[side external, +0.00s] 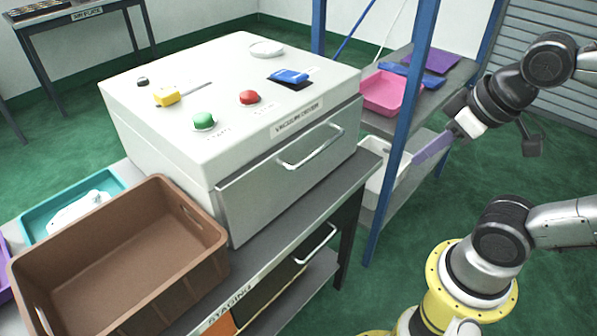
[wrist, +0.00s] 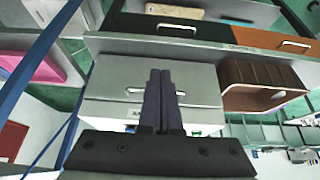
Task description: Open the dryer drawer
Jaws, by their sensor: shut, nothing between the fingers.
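The vacuum dryer is a white box (side external: 215,100) on a grey bench. Its grey drawer front (side external: 255,195) looks closed and has a silver bar handle (side external: 310,152). In the wrist view, the drawer front (wrist: 103,84) is ahead of my fingers, which hide part of its handle. My gripper (side external: 418,160) is shut and empty, its purple fingers pointing left and down, to the right of the drawer and apart from it. The shut fingers (wrist: 160,72) also show in the wrist view.
A blue rack post (side external: 400,130) stands between the drawer and my gripper in the side view. A pink bin (side external: 388,92) is on the rack behind. A brown crate (side external: 115,262) sits left of the dryer. Under the bench are drawers with another handle (side external: 316,243).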

